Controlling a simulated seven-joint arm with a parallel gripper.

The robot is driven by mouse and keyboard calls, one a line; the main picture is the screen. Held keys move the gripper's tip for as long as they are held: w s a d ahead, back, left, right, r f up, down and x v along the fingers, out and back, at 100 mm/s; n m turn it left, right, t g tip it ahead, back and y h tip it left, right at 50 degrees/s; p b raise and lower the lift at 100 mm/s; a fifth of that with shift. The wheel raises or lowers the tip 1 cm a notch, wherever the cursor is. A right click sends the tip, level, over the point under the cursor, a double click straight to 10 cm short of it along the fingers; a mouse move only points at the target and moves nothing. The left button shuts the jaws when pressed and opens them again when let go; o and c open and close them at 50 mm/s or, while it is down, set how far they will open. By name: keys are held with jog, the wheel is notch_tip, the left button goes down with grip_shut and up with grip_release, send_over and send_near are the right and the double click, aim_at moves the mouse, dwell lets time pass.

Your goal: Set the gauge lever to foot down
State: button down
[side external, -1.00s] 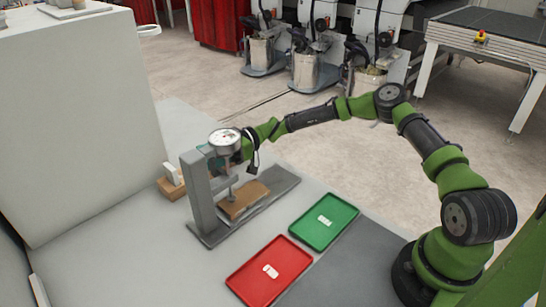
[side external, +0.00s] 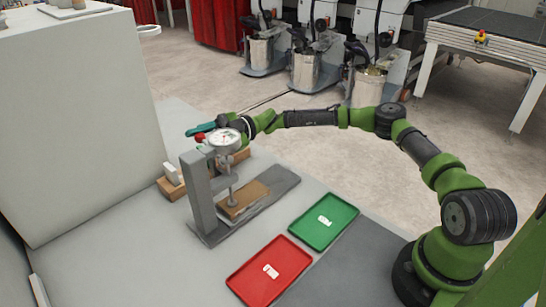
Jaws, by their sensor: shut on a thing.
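The gauge stands in a grey frame (side external: 196,192) on the pale table, with a round white dial (side external: 225,138) at its top. Below the dial, a thin spindle ends in a foot (side external: 231,202) over a wooden block (side external: 243,199). The foot appears to touch the block. The gauge lever shows a red knob (side external: 200,138) just left of the dial. My gripper (side external: 202,129) is behind and above the dial, its teal fingers pointing left beside the red knob. It looks shut on the lever; the dial and small scale hide the exact contact.
A green tray (side external: 344,208) and a red tray (side external: 250,288), each with a white label, lie in front right of the gauge. A wooden piece (side external: 170,189) with a white part sits left of the frame. A tall grey cabinet (side external: 75,130) stands at the left.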

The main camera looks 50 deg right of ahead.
jog(key=shift+s+r+n+g+y, duration=0.25)
jog(key=shift+s+r+n, duration=0.15)
jog(key=shift+n, duration=0.6)
jog(key=shift+s+r+n+g+y, duration=0.2)
jog(key=shift+r+n, duration=0.3)
jog(key=shift+n, duration=0.5)
jog(key=shift+s, duration=0.1)
jog(key=shift+a+f, duration=0.1)
jog(key=shift+c, duration=1.4)
grip_release()
jog(key=s+d+f, duration=0.1)
jog(key=d+f, duration=0.1)
jog(key=d, duration=1.4)
jog(key=shift+d, duration=0.35)
jog(key=shift+f, duration=0.1)
